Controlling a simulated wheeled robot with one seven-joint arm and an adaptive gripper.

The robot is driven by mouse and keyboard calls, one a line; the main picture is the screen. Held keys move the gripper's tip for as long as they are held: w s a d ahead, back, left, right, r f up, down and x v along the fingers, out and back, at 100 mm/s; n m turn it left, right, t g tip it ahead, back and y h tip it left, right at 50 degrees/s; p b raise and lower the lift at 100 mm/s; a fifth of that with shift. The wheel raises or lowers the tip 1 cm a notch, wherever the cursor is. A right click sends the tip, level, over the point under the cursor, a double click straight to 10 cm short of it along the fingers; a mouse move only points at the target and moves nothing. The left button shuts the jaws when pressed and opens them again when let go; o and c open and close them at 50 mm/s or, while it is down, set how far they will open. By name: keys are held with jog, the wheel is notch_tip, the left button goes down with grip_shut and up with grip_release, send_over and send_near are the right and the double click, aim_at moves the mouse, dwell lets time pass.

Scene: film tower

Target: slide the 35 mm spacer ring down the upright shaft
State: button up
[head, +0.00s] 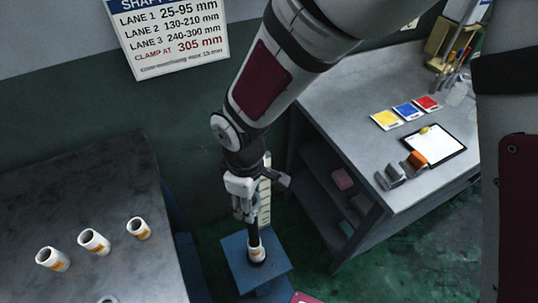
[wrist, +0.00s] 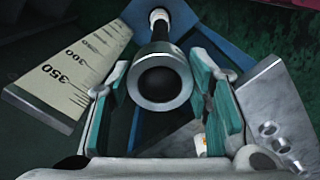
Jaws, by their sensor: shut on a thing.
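The upright shaft (head: 254,236) is dark and stands on a blue base (head: 239,274). A white ring with an orange band (head: 257,254) sits around its foot; this ring also shows in the wrist view (wrist: 159,15). My gripper (head: 246,212) is at the upper part of the shaft, pointing down. In the wrist view its teal pads flank a grey, metallic-looking ring (wrist: 140,92), and it is shut on this ring. The ring's round end faces the camera, with the shaft directly behind it. The bore is dark, so I cannot tell how far the shaft is inside.
A scale (wrist: 72,70) stands close beside the shaft. A grey bench (head: 350,85) at right holds coloured cards, a clipboard (head: 428,146) and small blocks. A lane sign (head: 170,35) hangs behind.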

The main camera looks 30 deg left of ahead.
jog(key=o, duration=1.3)
notch_tip(320, 180, up, 12)
